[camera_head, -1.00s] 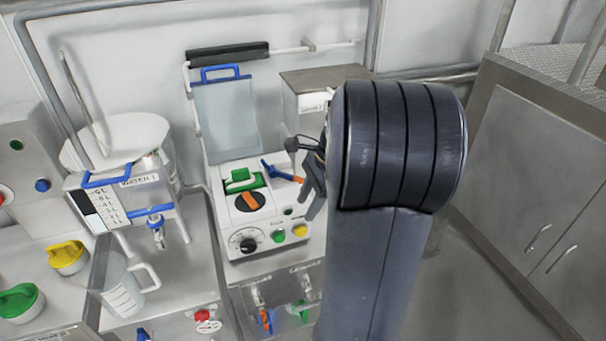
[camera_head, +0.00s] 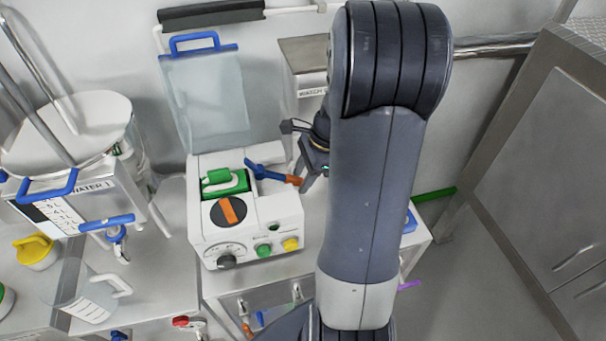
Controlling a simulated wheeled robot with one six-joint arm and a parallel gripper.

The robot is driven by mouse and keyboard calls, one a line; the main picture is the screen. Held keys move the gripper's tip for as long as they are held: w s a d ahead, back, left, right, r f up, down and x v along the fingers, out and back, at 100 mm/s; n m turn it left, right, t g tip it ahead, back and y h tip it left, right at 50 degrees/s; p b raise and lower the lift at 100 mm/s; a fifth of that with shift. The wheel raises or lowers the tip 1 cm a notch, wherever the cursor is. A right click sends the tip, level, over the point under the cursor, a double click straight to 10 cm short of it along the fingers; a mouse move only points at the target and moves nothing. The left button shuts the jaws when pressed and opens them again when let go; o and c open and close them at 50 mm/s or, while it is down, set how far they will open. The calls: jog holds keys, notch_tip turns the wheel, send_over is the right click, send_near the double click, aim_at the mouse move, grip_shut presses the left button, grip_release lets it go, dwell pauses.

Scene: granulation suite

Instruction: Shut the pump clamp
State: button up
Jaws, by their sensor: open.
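The white pump (camera_head: 205,245) stands on the bench left of my arm. My gripper (camera_head: 303,176) is open, at the lever's orange end. My arm hides part of the gripper, and I cannot tell whether it touches the lever.
A clear cover with a blue handle (camera_head: 195,42) stands raised behind the pump. A water tank (camera_head: 62,200) and a clear jug (camera_head: 88,298) are at the left. A box (camera_head: 306,66) stands behind my arm. Floor is free at the right.

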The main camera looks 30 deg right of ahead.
grip_shut()
dwell(0.3)
jog(key=shift+r, duration=0.1)
